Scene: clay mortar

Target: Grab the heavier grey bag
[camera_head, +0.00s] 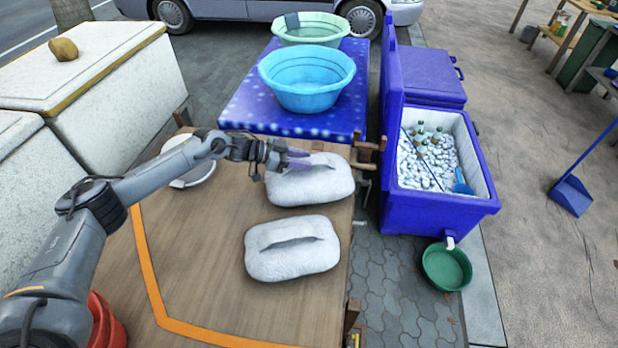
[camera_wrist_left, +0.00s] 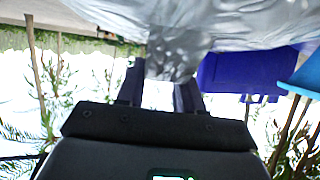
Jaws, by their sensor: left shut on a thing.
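Two pale grey bags lie on the wooden table (camera_head: 190,255). The far bag (camera_head: 320,185) is near the table's back right, and the near bag (camera_head: 292,262) lies closer with a ridge along its top. My left gripper (camera_head: 292,160) reaches the top of the far bag and is shut on its raised ridge. In the left wrist view the fingers (camera_wrist_left: 160,92) pinch a fold of the grey bag (camera_wrist_left: 200,30). I cannot tell whether the far bag is lifted. My right gripper is not in view.
A blue cloth-covered table (camera_head: 245,110) with a blue basin (camera_head: 308,92) and a green basin (camera_head: 310,30) stands behind. A blue cooler (camera_head: 425,208) of ice and bottles is at the right. A white round container (camera_head: 195,175) sits left of the far bag.

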